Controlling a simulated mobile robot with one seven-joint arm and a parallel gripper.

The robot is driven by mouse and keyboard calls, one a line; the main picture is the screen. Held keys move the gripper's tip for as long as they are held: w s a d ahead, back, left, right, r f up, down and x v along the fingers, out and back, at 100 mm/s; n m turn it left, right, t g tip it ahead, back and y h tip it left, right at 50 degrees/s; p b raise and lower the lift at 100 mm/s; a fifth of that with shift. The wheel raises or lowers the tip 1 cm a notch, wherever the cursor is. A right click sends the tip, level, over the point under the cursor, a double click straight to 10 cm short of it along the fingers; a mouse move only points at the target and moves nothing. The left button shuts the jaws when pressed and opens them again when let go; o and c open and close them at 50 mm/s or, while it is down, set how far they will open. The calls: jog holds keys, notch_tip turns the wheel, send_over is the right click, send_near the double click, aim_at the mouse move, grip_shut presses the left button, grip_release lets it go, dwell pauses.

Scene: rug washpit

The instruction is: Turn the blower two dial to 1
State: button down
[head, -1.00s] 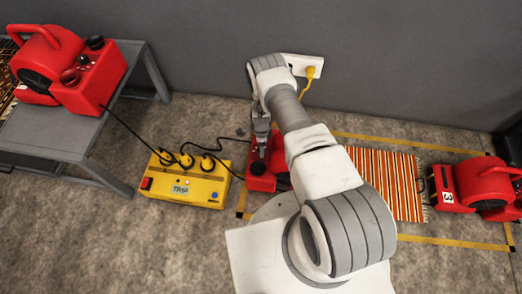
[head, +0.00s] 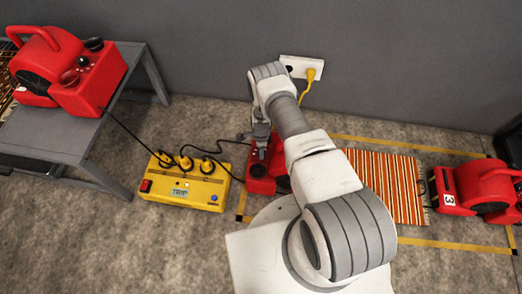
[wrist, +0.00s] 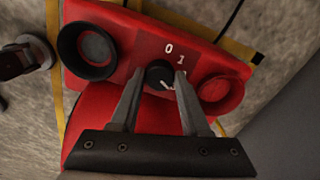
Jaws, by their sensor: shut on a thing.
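A red blower (head: 260,185) sits on the floor in the middle of the head view, largely hidden by my arm. Its number does not show. In the wrist view, its red panel (wrist: 140,40) carries a small black dial (wrist: 158,72) with a white pointer mark toward the lower right. The printed 0 and 1 stand above and to the right of the dial, and part of another mark shows by the right finger. My gripper (wrist: 157,80) is shut on the dial, one finger on each side; it also shows in the head view (head: 261,147).
A black round fitting (wrist: 87,50) and a red one (wrist: 220,88) flank the dial. A yellow power box (head: 185,185) with cables stands left of the blower. A striped rug (head: 385,185) and a blower marked 3 (head: 475,185) lie right. Another blower (head: 70,70) is on a grey table (head: 50,135).

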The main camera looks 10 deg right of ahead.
jog(key=shift+n, duration=0.4)
jog(key=n, duration=0.3)
jog(key=shift+n, duration=0.4)
jog(key=n, duration=0.3)
jog(key=shift+n, duration=0.3)
jog(key=n, duration=0.3)
jog(key=shift+n, duration=2.3)
jog(key=shift+c, duration=1.9)
grip_release()
